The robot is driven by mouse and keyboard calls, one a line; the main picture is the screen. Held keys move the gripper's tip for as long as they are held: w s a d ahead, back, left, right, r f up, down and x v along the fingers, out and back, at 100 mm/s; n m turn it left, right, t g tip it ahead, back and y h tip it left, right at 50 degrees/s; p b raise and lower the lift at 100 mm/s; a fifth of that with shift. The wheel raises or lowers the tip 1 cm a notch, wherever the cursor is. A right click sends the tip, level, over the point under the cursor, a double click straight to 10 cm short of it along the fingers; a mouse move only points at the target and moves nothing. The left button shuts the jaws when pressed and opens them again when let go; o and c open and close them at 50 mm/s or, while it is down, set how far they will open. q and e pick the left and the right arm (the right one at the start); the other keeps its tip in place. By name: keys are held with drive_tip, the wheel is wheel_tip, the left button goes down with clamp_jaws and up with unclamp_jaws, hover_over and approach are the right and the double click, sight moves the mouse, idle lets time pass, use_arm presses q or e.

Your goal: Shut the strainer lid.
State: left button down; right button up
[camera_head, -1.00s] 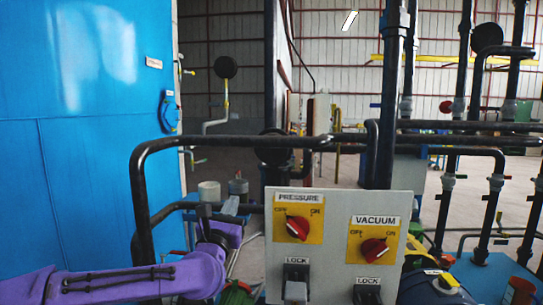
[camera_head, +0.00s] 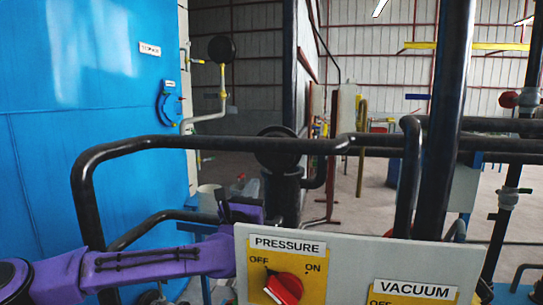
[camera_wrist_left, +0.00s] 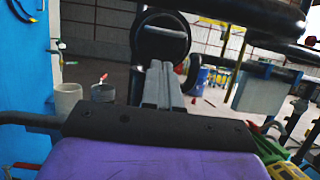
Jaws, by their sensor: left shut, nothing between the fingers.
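The strainer lid (camera_head: 272,158) looks like a black round disc standing up on edge, seen partly behind a black pipe in the head view. Below it is the dark strainer body (camera_head: 284,195). In the left wrist view the round lid (camera_wrist_left: 160,22) faces the camera, straight beyond the fingers. My left gripper (camera_head: 221,198), on the purple arm, is left of the strainer body in the head view. Its grey fingers (camera_wrist_left: 162,75) are shut and empty, and overlap the lower part of the lid in the wrist view. Whether they touch it, I cannot tell. My right gripper is not in view.
A bent black pipe rail (camera_head: 215,143) crosses above my left forearm. A grey panel (camera_head: 345,262) with a red pressure knob (camera_head: 284,288) stands at the front. A blue wall (camera_head: 80,120) is at left. Pale cups (camera_wrist_left: 67,102) stand left of the fingers.

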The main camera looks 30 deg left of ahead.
use_arm(q)
drive_tip(key=p, duration=0.6)
approach(267, 155)
wheel_tip(267, 155, up, 5)
drive_tip(key=d, duration=0.2)
drive_tip(key=shift+w+a+p, duration=0.15)
drive_tip(key=shift+w+p, duration=0.05)
drive_tip(key=shift+w, duration=0.3)
drive_tip(key=shift+w+a+p, duration=0.15)
drive_tip(key=shift+w, duration=0.35)
drive_tip(key=shift+w+a+r+b, duration=0.1)
drive_tip(key=shift+w+r+b, duration=0.55)
drive_tip(key=shift+r, duration=0.2)
